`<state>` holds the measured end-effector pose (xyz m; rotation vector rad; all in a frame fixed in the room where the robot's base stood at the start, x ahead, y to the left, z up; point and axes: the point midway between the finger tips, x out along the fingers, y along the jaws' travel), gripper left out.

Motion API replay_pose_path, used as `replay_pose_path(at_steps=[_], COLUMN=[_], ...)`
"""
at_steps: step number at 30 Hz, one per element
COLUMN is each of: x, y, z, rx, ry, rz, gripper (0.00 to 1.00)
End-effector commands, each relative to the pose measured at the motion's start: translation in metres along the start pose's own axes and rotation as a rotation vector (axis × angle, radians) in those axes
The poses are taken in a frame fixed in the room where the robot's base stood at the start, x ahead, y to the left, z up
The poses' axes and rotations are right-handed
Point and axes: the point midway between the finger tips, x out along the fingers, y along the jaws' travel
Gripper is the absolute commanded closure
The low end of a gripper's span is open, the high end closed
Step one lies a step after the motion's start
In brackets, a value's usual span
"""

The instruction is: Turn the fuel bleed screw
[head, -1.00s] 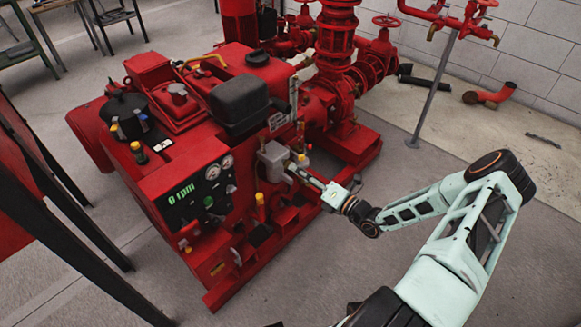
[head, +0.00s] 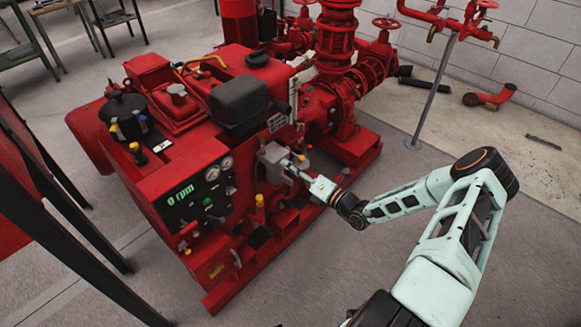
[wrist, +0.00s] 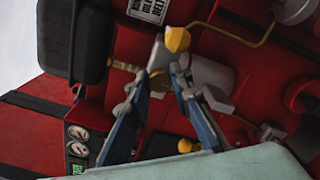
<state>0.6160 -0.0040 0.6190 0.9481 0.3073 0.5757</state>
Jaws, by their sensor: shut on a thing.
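My gripper (head: 289,166) reaches in from the right to the grey fuel filter housing (head: 271,153) on the side of the red engine. In the wrist view its two fingers (wrist: 158,74) are drawn together at the tips around a small part at the housing. I take this part to be the fuel bleed screw. A yellow knob (wrist: 177,40) shows just past the fingertips. The fingers hide most of what lies between them, and the screw cannot be made out in the head view.
The control panel (head: 196,190) reads 0 rpm, left of my gripper. A black box (head: 239,104) sits above the housing. A yellow-capped part (head: 259,201) stands below left. Red pipework (head: 338,60) rises behind.

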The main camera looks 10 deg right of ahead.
Motion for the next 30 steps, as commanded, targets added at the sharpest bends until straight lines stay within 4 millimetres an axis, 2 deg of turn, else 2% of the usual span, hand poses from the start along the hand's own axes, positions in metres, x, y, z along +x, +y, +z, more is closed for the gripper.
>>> replay_pose_path(at_steps=[8,14,30], x=[-0.0002,-0.0002,-0.0005], y=[0.0003,0.0009,0.0013], z=[-0.0001,-0.0004,-0.0012], rx=[-0.019,-0.098,-0.573], ry=[0.001,0.002,0.004], rz=[0.0,0.0,0.0], gripper=[1.0,1.0,1.0])
